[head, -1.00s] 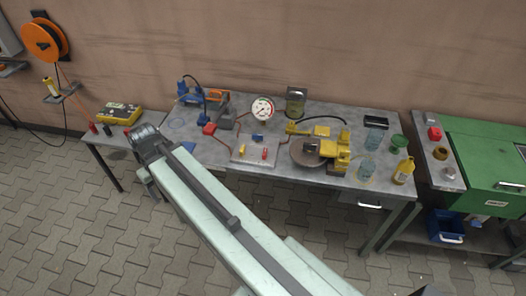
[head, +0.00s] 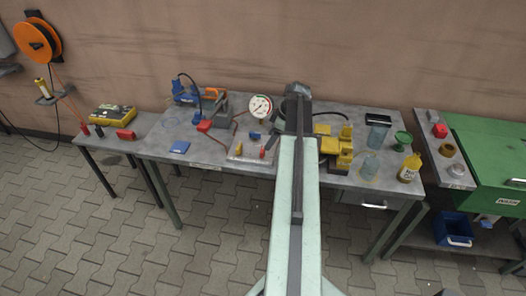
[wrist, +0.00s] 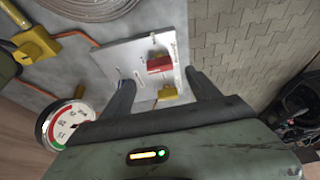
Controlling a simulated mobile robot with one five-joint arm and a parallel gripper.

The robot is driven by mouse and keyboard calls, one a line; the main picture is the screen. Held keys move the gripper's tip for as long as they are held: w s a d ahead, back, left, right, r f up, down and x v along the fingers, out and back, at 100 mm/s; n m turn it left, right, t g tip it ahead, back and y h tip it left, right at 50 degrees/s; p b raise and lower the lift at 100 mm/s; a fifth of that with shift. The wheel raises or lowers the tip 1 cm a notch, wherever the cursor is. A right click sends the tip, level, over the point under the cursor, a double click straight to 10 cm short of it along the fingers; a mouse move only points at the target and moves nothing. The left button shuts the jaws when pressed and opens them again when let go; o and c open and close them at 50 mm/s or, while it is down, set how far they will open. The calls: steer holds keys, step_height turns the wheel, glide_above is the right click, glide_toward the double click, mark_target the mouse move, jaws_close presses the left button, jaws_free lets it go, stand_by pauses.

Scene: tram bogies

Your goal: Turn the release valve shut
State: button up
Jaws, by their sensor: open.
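A pale valve plate (head: 238,158) lies on the metal bench, left of my arm in the head view. It carries a yellow handle (head: 239,149) and a red handle (head: 262,153), with a blue piece (head: 255,136) behind. Which one is the release valve I cannot read. In the wrist view the plate (wrist: 112,58) is beyond my open, empty gripper (wrist: 160,80). The red handle (wrist: 160,63) and a yellow handle (wrist: 167,92) appear between the fingers, apparently untouched. A round gauge (head: 260,107) stands behind the plate; it also shows in the wrist view (wrist: 66,122).
My arm hides part of the bench right of the plate. A yellow device (head: 340,146), glass jars and a yellow bottle (head: 409,168) stand further right. Copper pipes run to the plate.

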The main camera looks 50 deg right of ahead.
mark_target(263, 152)
steer(key=b+x, duration=0.6)
steer(key=x, duration=0.1)
steer(key=shift+f, duration=0.3)
steer(key=shift+r, duration=0.15)
